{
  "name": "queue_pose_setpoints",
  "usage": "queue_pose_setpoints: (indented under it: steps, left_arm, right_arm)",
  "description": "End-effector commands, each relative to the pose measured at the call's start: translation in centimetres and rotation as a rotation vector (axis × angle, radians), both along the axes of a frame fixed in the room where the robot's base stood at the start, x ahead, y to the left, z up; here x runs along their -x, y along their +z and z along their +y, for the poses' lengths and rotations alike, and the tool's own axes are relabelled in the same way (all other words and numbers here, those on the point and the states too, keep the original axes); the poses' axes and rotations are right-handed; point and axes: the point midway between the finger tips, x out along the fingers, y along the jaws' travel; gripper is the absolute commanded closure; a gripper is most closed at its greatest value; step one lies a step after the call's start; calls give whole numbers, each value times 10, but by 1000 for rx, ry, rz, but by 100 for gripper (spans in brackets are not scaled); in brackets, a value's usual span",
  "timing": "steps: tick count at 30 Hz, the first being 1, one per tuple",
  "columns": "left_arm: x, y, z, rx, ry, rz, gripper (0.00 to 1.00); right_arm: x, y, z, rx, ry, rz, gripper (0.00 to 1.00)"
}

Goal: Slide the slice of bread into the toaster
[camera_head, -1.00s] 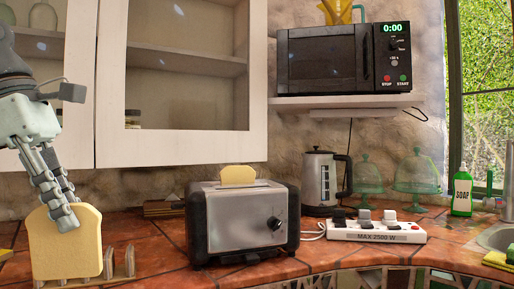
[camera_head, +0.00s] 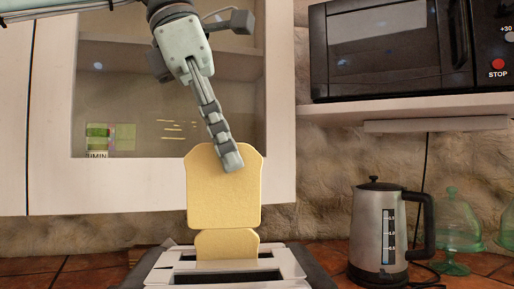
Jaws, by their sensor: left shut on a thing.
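A slice of bread (camera_head: 224,195) is upright in my left gripper (camera_head: 229,158), which is shut on its top edge. The held slice is above the toaster (camera_head: 292,262), at the bottom of the view. A second slice (camera_head: 226,243) sticks up out of the toaster's rear slot, just below the held slice. The nearer slot (camera_head: 228,277) looks dark and empty. I cannot tell the exact depth gap between the held slice and the slots. The toaster's front is cut off by the frame. My right gripper is not in view.
A kettle (camera_head: 380,235) stands right of the toaster, with a green glass dome (camera_head: 455,230) beyond it. A microwave (camera_head: 390,48) sits on a shelf at the upper right. A glass-fronted wall cabinet (camera_head: 280,130) is behind my gripper.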

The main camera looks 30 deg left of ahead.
Motion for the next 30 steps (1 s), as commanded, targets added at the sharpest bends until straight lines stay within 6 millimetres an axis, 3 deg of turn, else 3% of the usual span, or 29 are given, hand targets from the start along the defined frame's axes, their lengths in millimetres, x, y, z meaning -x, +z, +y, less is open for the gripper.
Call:
queue_pose_setpoints:
  steps: [5, 19, 30]
  left_arm:
    - [0, -4, 0, 1, -1, -1, 98]
    - [0, -40, 0, 0, 1, 0, 98]
    - [0, -46, 0, 0, 1, -1, 98]
  right_arm:
    - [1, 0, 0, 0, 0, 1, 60]
    - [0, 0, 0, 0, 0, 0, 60]
    - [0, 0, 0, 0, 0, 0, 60]
